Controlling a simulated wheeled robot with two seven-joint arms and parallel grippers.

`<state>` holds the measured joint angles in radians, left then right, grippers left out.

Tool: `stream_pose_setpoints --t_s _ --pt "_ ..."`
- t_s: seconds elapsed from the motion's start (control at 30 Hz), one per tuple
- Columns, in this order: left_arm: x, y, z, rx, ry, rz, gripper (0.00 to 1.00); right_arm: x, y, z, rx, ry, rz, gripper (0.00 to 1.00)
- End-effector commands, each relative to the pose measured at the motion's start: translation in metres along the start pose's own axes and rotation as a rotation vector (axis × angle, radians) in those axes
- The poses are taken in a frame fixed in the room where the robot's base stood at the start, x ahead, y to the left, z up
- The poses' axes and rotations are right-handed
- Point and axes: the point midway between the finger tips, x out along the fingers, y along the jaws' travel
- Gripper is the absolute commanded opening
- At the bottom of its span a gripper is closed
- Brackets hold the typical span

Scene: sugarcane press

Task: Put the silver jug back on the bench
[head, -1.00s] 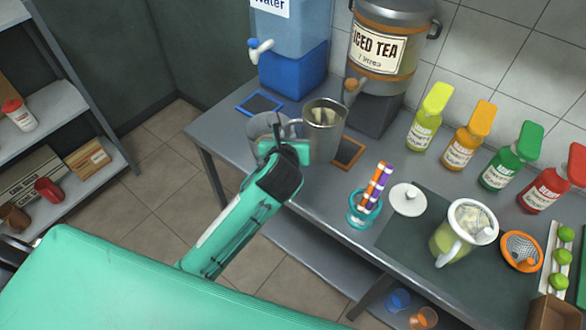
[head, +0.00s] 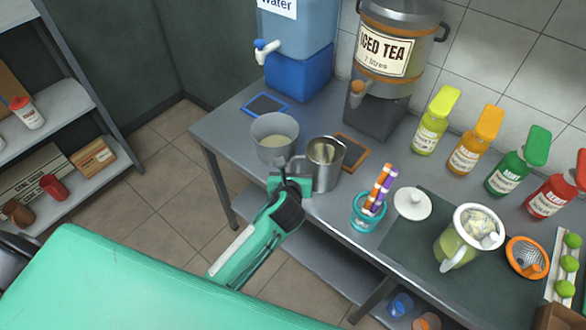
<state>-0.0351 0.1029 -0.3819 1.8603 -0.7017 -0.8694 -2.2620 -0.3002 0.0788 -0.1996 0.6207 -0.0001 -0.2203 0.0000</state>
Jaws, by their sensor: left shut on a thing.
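The silver jug (head: 325,172) is upright near the front edge of the grey bench (head: 232,130), left of the teal cup of striped straws. Its base is on the bench or just above it; I cannot tell which. My left gripper (head: 298,178) is at the jug's left side and is shut on it, with its fingertips partly hidden. My right gripper is not in view.
A metal pot (head: 275,143) with pale liquid stands just behind and left of the jug. The straw cup (head: 368,212) and a white lid (head: 413,204) are to the right.

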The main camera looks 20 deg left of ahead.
Motion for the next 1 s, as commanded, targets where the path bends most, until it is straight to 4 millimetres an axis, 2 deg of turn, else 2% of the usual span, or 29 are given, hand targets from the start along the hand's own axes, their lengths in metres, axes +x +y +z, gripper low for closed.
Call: stream_pose_setpoints --t_s 0.17,0.2,0.27,0.3,0.67,0.77,1.0 --pt "0.001 0.000 -0.001 0.000 -0.001 -0.001 0.00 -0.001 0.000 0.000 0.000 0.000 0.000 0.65" --pt "0.001 0.000 -0.002 0.000 0.000 0.000 0.21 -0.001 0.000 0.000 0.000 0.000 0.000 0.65" --pt "0.001 0.000 -0.002 0.000 0.000 0.000 0.33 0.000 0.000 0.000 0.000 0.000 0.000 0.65" --pt "0.001 0.000 -0.002 0.000 0.000 0.000 0.35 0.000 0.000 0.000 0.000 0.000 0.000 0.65" --pt "-0.004 0.000 0.000 0.001 0.000 0.000 0.35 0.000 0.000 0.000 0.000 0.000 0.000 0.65" --pt "-0.017 -0.001 0.000 0.001 -0.001 -0.002 0.35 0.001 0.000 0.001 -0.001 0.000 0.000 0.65" --pt "-0.069 0.000 -0.001 0.000 0.000 -0.001 0.35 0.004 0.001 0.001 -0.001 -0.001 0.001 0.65"
